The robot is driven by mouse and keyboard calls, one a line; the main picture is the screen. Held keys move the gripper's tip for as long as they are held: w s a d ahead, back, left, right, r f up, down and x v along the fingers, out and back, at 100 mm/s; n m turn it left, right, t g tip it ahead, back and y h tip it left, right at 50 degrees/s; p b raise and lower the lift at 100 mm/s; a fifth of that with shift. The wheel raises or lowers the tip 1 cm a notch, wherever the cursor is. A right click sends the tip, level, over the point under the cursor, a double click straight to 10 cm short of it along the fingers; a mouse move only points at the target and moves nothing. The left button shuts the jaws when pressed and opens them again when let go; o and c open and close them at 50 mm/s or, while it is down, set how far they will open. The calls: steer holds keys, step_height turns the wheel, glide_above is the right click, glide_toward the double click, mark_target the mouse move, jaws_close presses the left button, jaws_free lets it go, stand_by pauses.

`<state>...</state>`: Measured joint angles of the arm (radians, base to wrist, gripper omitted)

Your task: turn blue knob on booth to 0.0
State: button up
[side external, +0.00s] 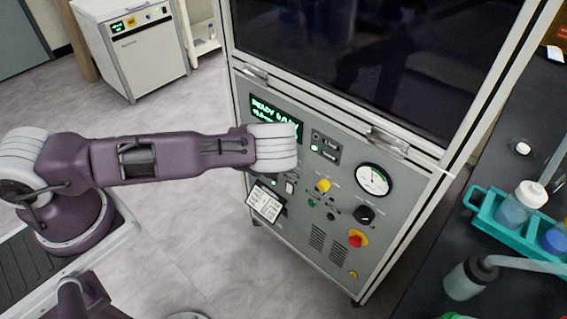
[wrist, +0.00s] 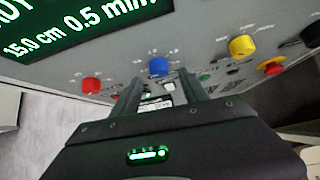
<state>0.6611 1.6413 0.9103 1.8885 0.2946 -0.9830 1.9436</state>
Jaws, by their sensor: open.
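The blue knob (wrist: 159,66) sits on the grey front panel of the booth (side external: 330,170), with small white scale marks around it. In the wrist view my gripper (wrist: 161,79) is open, its two dark fingers pointing at the panel. The blue knob shows between and just beyond the fingertips, apart from them as far as I can tell. Nothing is held. The knob's pointer is too small to read. In the side external view my arm hides the blue knob and most of the gripper.
A red knob (wrist: 91,85) is left of the blue one, a yellow knob (wrist: 242,46) and a red-and-yellow emergency button (wrist: 270,67) right. A green-lit display (wrist: 80,25) is above. A teal bottle rack (side external: 510,230) stands on the dark bench at right.

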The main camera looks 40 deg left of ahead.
steer(key=x, duration=0.3)
steer(key=shift+w+f, duration=0.15)
jaws_close()
steer(key=shift+a, duration=0.15)
steer(key=shift+a+f+n+t+h, duration=0.1)
steer(key=shift+a+n+t+h, duration=0.1)
steer(key=shift+n+h, duration=1.1)
steer(key=shift+a+f+n+t+h, duration=0.15)
steer(key=shift+n+h, duration=0.45)
steer(key=shift+h, duration=1.4)
